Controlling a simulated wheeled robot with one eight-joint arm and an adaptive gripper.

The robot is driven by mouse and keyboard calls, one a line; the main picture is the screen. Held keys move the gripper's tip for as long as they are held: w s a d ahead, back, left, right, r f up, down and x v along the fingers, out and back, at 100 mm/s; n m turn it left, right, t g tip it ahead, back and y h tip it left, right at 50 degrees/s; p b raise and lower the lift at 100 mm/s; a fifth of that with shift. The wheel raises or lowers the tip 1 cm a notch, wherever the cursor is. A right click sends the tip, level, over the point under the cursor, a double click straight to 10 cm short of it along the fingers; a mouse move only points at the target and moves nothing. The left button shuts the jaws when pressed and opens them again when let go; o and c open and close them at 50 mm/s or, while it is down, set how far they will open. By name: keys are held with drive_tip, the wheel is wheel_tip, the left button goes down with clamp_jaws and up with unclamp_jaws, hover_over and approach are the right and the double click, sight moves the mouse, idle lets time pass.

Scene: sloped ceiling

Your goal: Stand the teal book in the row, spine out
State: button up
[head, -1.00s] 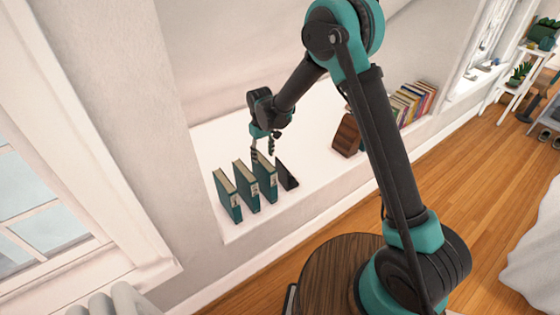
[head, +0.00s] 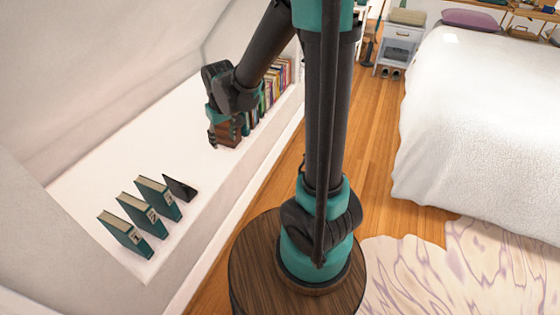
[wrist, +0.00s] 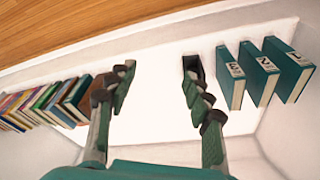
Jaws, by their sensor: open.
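Three teal books stand upright in a spaced row on the white ledge: a left one (head: 125,235), a middle one (head: 142,214) and a right one (head: 158,198), with pale labels on their spines. They also show at the right of the wrist view (wrist: 262,72). A dark bookend (head: 180,187) stands just right of them. A teal-covered book (wrist: 76,98) shows at the near end of the coloured row, beside a brown wooden block. My gripper (wrist: 158,78) is open and empty, over the ledge between the two groups; in the head view it overlaps the brown block.
The brown block (head: 229,134) stands at the end of a row of coloured books (head: 268,95). The ledge (head: 130,165) is bare between the two groups. A sloped wall rises behind it.

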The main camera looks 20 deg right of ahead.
drive_tip(key=s+d+f+m+t, duration=0.1)
drive_tip(key=s+d+m, duration=0.3)
drive_tip(key=s+d, duration=1.1)
drive_tip(key=shift+d+f+t+h, duration=0.15)
drive_tip(key=shift+f+t+h, duration=0.05)
drive_tip(key=shift+t+h, duration=0.25)
